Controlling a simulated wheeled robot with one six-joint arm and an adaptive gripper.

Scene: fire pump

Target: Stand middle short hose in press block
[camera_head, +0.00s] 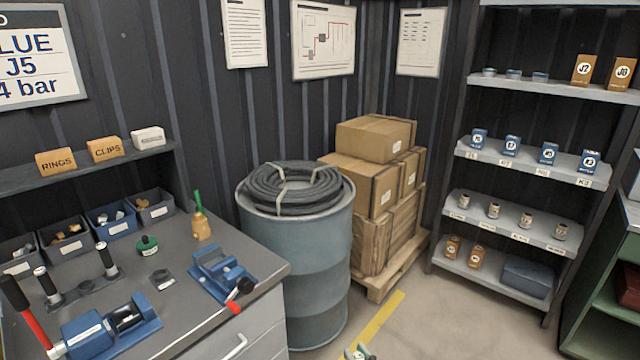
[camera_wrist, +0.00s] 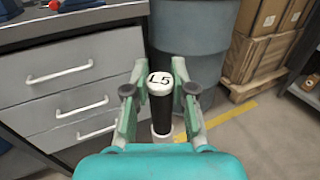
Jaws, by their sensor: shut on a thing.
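My gripper (camera_wrist: 160,105) is shut on a short black hose (camera_wrist: 179,122) with a white top cap marked L5. The hose is upright between the fingers in the wrist view, its pale lower end showing below them. In the head view only the tip of my gripper (camera_head: 358,352) shows at the bottom edge, off the bench. A blue block with a red-tipped crank (camera_head: 222,272) sits at the bench's right corner. A blue press with a red lever (camera_head: 110,327) is at the front left. I cannot tell which is the press block.
A dark rack (camera_head: 84,290) on the bench holds two upright short hoses with a gap between. A blue drum (camera_head: 300,265) with coiled hose stands beside the bench (camera_head: 190,318).

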